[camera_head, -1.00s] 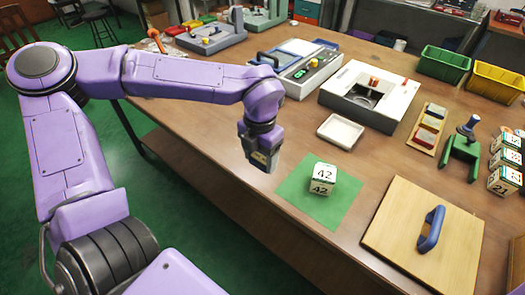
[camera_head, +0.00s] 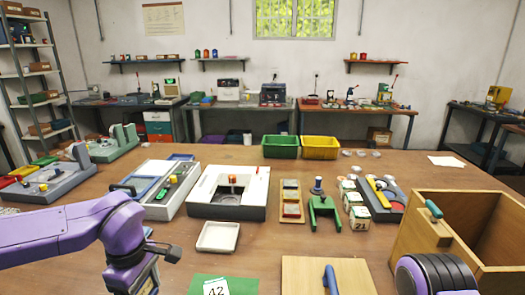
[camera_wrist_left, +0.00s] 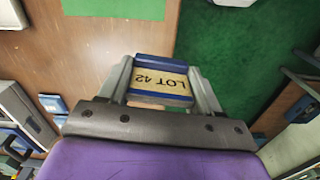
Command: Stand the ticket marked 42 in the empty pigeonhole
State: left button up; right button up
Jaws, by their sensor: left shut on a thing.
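My left gripper (camera_wrist_left: 162,68) is shut on a ticket (camera_wrist_left: 160,82), a small tan block with blue edges. It reads LOT 42, upside down in the left wrist view. In the head view the left gripper (camera_head: 142,284) is at the bottom left, partly cut off, and the ticket cannot be made out. A white block marked 42 (camera_head: 216,287) stands on a green mat (camera_head: 248,287) to the gripper's right, cut by the bottom edge. No pigeonhole can be made out. My right gripper is not in view.
A white tray (camera_head: 217,237) and a white box with a dark opening (camera_head: 228,206) stand beyond the mat. A wooden board with a blue handle (camera_head: 300,275) lies right of it. A large open wooden box (camera_head: 480,225) stands at the right. Green (camera_head: 281,147) and yellow bins (camera_head: 320,148) stand farther back.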

pick_arm(q)
jog(key=w+d+f+m, duration=0.4)
jog(key=f+m, duration=0.3)
jog(key=m, duration=0.9)
jog(key=shift+d, duration=0.4)
